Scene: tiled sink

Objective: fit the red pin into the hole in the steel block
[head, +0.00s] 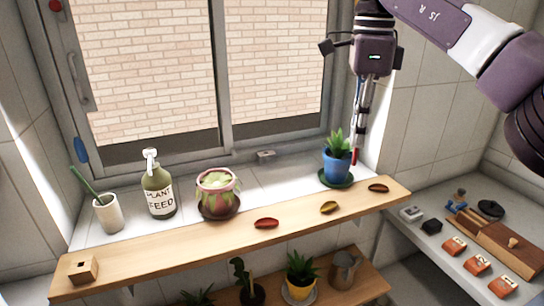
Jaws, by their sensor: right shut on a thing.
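My right gripper (356,143) hangs down from the upper right, in front of the window's right edge. It is shut on the red pin (354,157), of which a small red end shows below the fingertips, beside the blue plant pot. A small tan block (83,270) with a dark hole in its top sits at the left end of the wooden shelf; it looks like wood rather than steel. A small grey block (411,214) lies on the right counter, and I cannot tell whether it has a hole. My left gripper is not in view.
A blue potted plant (337,166), patterned pot (217,192), plant feed bottle (158,189) and white cup (107,214) line the sill. The shelf is clear between block and red dish. Several items crowd the right counter.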

